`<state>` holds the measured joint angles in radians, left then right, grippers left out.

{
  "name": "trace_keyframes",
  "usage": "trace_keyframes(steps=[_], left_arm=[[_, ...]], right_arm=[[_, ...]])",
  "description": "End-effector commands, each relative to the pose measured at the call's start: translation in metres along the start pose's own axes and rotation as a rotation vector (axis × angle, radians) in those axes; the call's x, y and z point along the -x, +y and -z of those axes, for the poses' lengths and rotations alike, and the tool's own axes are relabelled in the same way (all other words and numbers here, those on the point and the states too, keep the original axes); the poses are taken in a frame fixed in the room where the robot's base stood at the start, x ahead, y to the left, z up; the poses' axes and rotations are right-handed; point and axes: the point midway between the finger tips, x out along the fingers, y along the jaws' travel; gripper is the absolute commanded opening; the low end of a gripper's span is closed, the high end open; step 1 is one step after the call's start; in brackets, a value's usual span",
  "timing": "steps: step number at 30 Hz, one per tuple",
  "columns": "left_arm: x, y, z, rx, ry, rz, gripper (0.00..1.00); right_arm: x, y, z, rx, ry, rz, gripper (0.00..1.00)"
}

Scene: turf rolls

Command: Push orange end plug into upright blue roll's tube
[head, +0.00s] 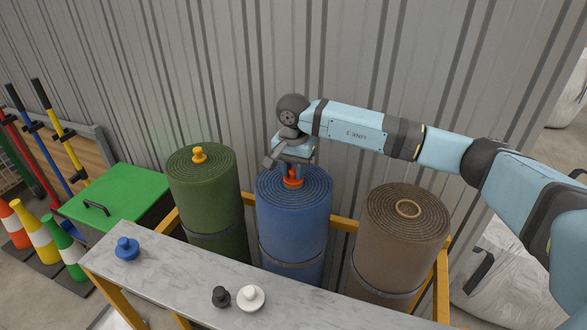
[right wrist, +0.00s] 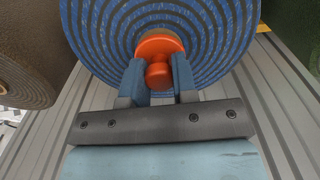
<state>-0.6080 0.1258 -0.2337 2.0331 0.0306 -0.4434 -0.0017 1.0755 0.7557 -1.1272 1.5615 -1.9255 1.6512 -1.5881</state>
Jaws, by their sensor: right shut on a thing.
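The blue roll (head: 292,228) stands upright in the middle of three rolls, its spiral end facing up. The orange end plug (head: 292,183) is at the centre of that end, over the tube; it also shows in the right wrist view (right wrist: 158,46). My right gripper (head: 294,169) is above the roll, shut on the plug's knob, with a finger on each side. The plug's flange hides the tube mouth, and I cannot tell how deep the plug sits. My left gripper is in neither view.
A grey bench (head: 190,278) in front holds blue (head: 127,248), black (head: 221,296) and white (head: 250,298) plugs. A corrugated wall (head: 230,60) stands behind.

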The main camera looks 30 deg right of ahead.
Motion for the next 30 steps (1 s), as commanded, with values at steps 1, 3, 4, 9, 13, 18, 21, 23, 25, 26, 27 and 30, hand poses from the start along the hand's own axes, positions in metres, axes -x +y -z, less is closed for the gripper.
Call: trace_keyframes(steps=[1,3,4,9,13,18,21,23,25,26,27,30], left_arm=[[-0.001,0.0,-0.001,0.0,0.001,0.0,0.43],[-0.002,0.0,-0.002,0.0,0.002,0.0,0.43],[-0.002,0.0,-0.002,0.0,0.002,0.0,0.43],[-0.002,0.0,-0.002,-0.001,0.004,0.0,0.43],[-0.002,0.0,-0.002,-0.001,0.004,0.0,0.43],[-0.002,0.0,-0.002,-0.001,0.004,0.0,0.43],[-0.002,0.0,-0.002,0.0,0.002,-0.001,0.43],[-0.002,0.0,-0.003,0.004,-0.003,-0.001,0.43],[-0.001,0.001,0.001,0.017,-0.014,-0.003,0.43],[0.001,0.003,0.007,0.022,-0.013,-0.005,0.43],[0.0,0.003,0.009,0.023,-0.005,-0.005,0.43],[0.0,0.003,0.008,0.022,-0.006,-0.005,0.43]], right_arm=[[-0.002,0.0,0.0,0.0,0.0,0.0,0.03],[-0.004,0.0,0.0,0.0,0.0,0.0,0.03],[-0.005,0.0,0.0,0.0,0.0,0.0,0.03],[-0.006,0.0,0.0,0.0,0.0,0.0,0.38],[-0.006,0.0,0.0,0.0,0.0,0.0,0.56],[-0.006,0.0,0.0,0.0,0.0,0.0,0.56],[-0.006,0.0,0.0,0.0,0.0,0.0,0.56],[-0.006,0.0,0.0,0.0,0.0,0.0,0.56],[-0.006,0.0,0.0,0.0,0.0,0.0,0.56],[-0.001,0.0,0.001,0.0,0.001,0.002,0.56],[0.008,-0.001,0.001,0.0,0.003,0.004,0.56],[0.031,-0.001,0.001,0.0,0.003,0.004,0.56]])
